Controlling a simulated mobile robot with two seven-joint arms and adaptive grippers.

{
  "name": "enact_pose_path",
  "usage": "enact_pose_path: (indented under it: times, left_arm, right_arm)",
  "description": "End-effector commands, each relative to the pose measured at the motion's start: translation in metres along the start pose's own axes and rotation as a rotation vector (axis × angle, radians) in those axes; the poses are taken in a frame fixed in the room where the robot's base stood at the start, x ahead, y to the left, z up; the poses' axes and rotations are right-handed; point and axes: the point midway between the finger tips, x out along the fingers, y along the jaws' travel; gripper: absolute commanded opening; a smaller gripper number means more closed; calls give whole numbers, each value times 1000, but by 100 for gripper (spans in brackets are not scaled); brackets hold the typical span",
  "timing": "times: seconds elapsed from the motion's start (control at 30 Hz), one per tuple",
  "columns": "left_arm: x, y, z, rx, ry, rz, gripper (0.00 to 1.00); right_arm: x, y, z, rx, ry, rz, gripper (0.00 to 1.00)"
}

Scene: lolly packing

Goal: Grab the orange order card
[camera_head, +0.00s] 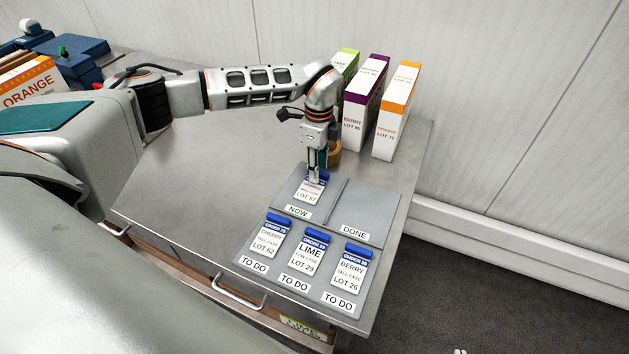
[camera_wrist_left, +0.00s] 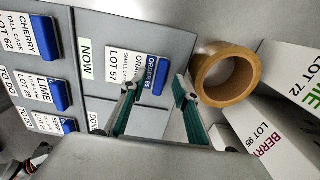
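The orange order card (camera_head: 310,192) lies in the NOW slot of the grey board (camera_head: 337,212). It is white with a blue strip along its far end, and reads LOT 57. In the left wrist view the card (camera_wrist_left: 123,62) shows its blue strip (camera_wrist_left: 157,73) and the start of its name, "OR"; one finger hides the rest. My left gripper (camera_head: 316,178) points down at the card's blue end. In the left wrist view its two fingers (camera_wrist_left: 156,88) are apart with nothing held between them. Whether they touch the card cannot be told.
A tape roll (camera_wrist_left: 227,74) stands close beside the gripper. Several tall cartons, including an orange one (camera_head: 395,115), stand behind. The DONE slot (camera_head: 362,212) is empty. CHERRY (camera_head: 268,240), LIME (camera_head: 309,256) and BERRY (camera_head: 350,272) cards fill the TO DO row. The table's left part is clear.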

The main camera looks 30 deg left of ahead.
Motion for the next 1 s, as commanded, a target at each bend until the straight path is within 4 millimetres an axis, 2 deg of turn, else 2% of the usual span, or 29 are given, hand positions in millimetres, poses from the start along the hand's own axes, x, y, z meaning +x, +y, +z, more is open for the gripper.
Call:
enact_pose_path:
  times: [0.1, 0.3, 0.33, 0.43, 0.8, 1.0]
  left_arm:
    - [7, 0, 0, 0, 0, 1, 31]
    - [7, 0, 0, 0, 0, 0, 31]
    - [7, 0, 0, 0, 0, 0, 25]
    - [7, 0, 0, 0, 0, 0, 0]
    - [6, 0, 0, 0, 0, -1, 0]
    - [-5, -1, 0, 1, 1, -3, 0]
  right_arm:
    - [0, 1, -4, 0, 7, 1, 0]
    - [0, 1, -4, 0, 6, 1, 0]
    - [0, 1, -3, 0, 5, 1, 0]
    - [0, 1, -2, 0, 2, 1, 0]
    - [1, 0, 2, 0, -4, 0, 0]
    - [1, 0, 2, 0, -3, 0, 0]
